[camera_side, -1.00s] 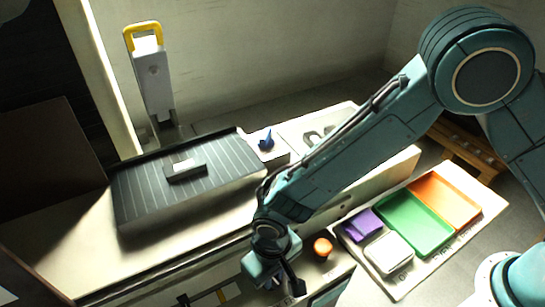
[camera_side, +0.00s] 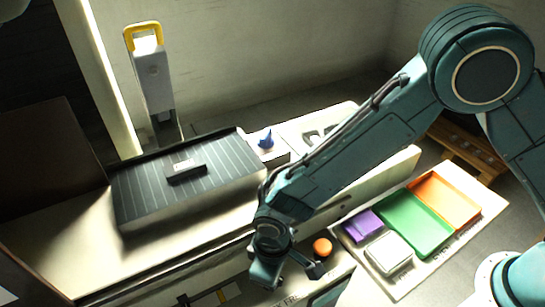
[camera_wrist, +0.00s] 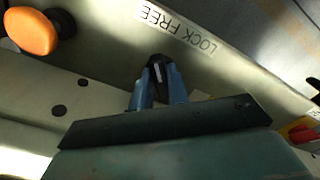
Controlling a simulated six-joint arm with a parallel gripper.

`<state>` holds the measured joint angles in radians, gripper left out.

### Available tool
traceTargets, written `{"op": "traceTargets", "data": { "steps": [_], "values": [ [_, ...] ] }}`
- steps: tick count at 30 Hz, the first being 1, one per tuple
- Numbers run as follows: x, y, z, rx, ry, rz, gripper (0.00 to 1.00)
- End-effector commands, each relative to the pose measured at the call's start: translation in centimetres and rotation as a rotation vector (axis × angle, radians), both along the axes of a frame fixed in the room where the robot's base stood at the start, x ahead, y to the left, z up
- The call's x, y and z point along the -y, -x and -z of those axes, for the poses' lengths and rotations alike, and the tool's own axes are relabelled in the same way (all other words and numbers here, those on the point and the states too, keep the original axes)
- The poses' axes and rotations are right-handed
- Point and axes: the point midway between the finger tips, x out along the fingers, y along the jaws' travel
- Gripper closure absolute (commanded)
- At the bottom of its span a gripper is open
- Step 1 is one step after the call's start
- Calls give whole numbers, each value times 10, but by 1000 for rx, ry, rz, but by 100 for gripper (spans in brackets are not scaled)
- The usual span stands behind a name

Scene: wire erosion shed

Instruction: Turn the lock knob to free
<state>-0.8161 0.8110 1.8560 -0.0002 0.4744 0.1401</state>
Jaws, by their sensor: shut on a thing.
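The lock knob (camera_wrist: 157,68) is a small black piece held between the two blue fingertips of my gripper (camera_wrist: 159,82) in the wrist view. My gripper is shut on it. The fingers cover much of the knob, and I cannot tell exactly which way it points. A white label (camera_wrist: 180,28) reading LOCK and FREE lies on the panel just beyond the knob. In the side view my gripper (camera_side: 266,282) is low at the front of the machine, and it hides the knob there.
An orange round knob (camera_side: 322,247) stands close by; it also shows in the wrist view (camera_wrist: 30,31). A red and yellow part (camera_wrist: 302,134) is at the wrist view's right edge. A mat with purple, green (camera_side: 415,226) and orange trays lies to the right. A ribbed dark plate (camera_side: 220,180) is behind.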

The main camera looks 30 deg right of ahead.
Motion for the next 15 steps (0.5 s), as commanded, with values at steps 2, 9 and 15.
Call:
{"op": "traceTargets", "data": {
  "steps": [2, 9, 15],
  "values": [
    [0, 0, 0, 0, 0, 1, 100],
    [0, 0, 0, 0, 0, 2, 62],
    [0, 0, 0, 0, 0, 2, 62]
  ]
}}
